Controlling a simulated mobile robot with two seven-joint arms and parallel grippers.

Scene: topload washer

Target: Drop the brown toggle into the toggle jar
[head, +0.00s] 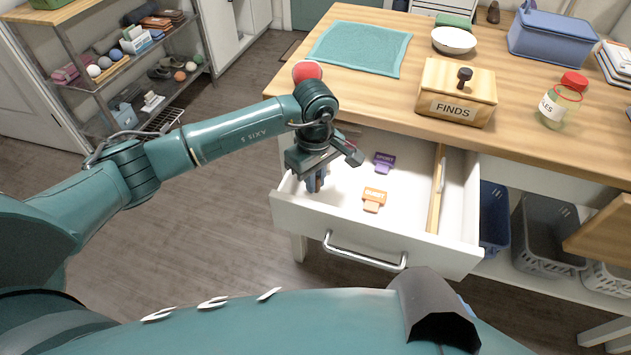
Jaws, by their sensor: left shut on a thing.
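My left gripper (316,182) points down inside the open white drawer (350,233), near its left side. It is shut on a small brown thing (311,184) that looks like the brown toggle; the fingers hide most of it. A clear jar (551,117) with a red top (574,81) stands on the wooden worktop at the right; its label shows only the ending "LES". The jar is well to the right of the gripper and higher. My right gripper is not in view.
The drawer holds an orange tag (374,198), a purple tag (384,162) and a wooden divider (436,190). On the worktop (400,98) stand a FINDS box (452,110), a white bowl (454,42), a blue bin (556,40) and a teal mat (360,48). A red ball (307,71) lies near the edge.

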